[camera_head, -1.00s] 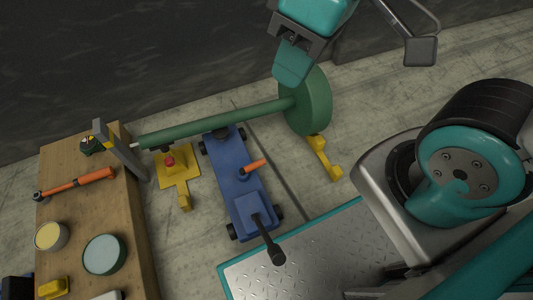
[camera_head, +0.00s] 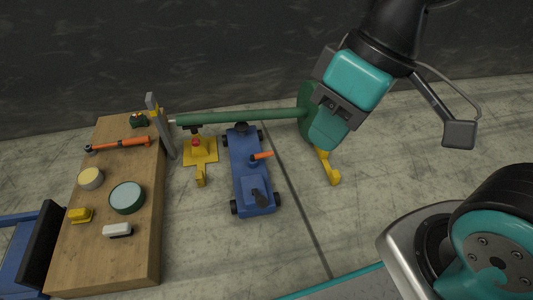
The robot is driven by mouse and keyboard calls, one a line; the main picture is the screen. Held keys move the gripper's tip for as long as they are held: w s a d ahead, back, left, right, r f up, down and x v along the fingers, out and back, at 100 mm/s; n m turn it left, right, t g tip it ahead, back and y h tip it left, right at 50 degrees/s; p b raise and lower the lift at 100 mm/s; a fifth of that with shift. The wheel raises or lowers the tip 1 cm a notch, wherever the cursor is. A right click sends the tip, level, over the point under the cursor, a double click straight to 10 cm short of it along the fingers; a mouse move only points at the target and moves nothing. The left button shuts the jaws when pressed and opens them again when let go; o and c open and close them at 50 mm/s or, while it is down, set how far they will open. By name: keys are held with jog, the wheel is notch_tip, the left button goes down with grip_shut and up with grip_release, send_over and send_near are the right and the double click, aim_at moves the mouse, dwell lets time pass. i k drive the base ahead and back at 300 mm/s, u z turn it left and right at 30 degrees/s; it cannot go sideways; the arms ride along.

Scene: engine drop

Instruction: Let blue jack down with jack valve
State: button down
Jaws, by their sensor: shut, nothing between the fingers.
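The blue jack (camera_head: 243,178) stands on the floor in the middle, its black end (camera_head: 241,128) close to the green shaft. An orange lever (camera_head: 261,156), possibly the jack valve, sticks out from its body to the right. Whether the jack touches the shaft I cannot tell. My gripper (camera_head: 324,134) is shut and empty, up and to the right of the jack, partly covering the disc in the view.
A yellow stand (camera_head: 202,157) with a red part is left of the jack; another yellow stand (camera_head: 326,167) is right. A wooden bench (camera_head: 130,257) at left carries an orange-handled tool (camera_head: 122,144), tins and small items.

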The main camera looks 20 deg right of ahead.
aim_at(254, 158)
jog(key=u, duration=0.2)
jog(key=i, duration=1)
